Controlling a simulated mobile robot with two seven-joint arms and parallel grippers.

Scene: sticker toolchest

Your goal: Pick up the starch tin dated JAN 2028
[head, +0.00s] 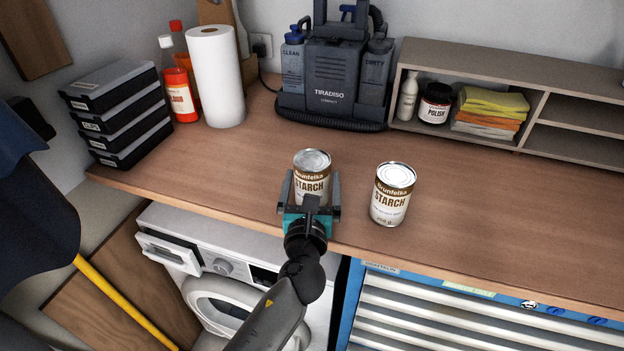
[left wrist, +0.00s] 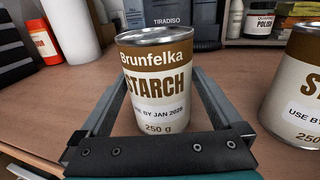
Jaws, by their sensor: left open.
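One starch tin (head: 312,163), brown and cream with a silver lid, stands upright on the wooden worktop. In the left wrist view this tin (left wrist: 160,85) reads "USE BY JAN 2028". My left gripper (head: 311,178) is open at the worktop's front edge, with one finger on each side of this tin. I cannot tell whether either finger touches it. A second starch tin (head: 391,195) stands upright to the right, outside the fingers. In the left wrist view the second tin (left wrist: 297,85) is cut off, and its date is out of frame. My right gripper is not in view.
Black stacked cases (head: 118,115), red bottles (head: 180,95) and a paper roll (head: 216,78) stand at the back left. A Tiradiso machine (head: 333,80) and a shelf unit (head: 530,140) line the wall. The worktop (head: 500,215) right of the tins is clear.

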